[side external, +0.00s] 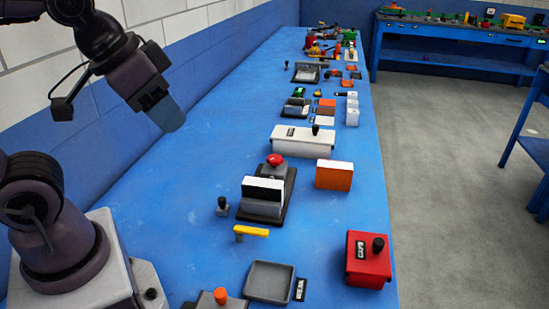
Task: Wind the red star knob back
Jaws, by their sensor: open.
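A red knob (275,160) sits on top of a grey block (273,171) near the middle of the blue table; its star shape is too small to make out. My gripper (168,115) is up at the left, above the table's wall side. It is well apart from the red knob, to its left and higher. It is open, with nothing visible between its fingers.
A grey-white stand (262,200) on a black base is just in front of the knob. A long white box (302,142) is behind it, an orange-white box (334,175) to the right. A red box (368,268), yellow handle (252,231) and grey tray (270,281) are nearer.

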